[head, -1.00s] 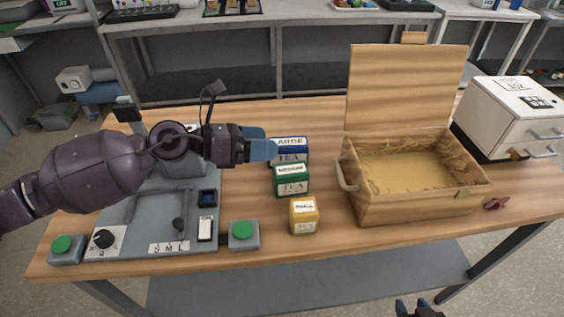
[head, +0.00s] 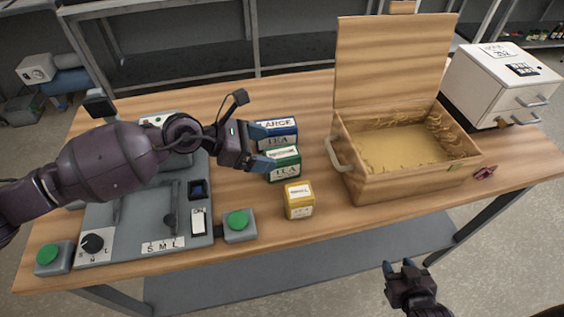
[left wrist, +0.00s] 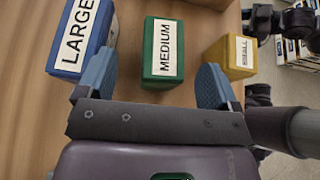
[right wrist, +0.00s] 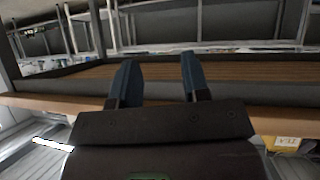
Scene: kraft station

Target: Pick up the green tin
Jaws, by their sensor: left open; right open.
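The green tin (head: 284,164) stands on the table between a larger blue tin (head: 278,133) and a smaller yellow tin (head: 299,202). In the left wrist view the green tin (left wrist: 162,52) shows a MEDIUM label on top, with the blue tin (left wrist: 84,38) to its left and the yellow tin (left wrist: 230,56) to its right. My left gripper (head: 262,148) is open beside the green tin; its fingers (left wrist: 155,85) lie to either side of the tin in the wrist view, not closed on it. My right gripper (head: 398,268) is open and empty in front of the table's edge.
An open wooden crate (head: 402,185) with straw stands right of the tins, its lid raised. A white drawer box (head: 500,85) is at the far right. A grey panel (head: 140,215) with green buttons lies left. A small red object (head: 485,172) lies right of the crate.

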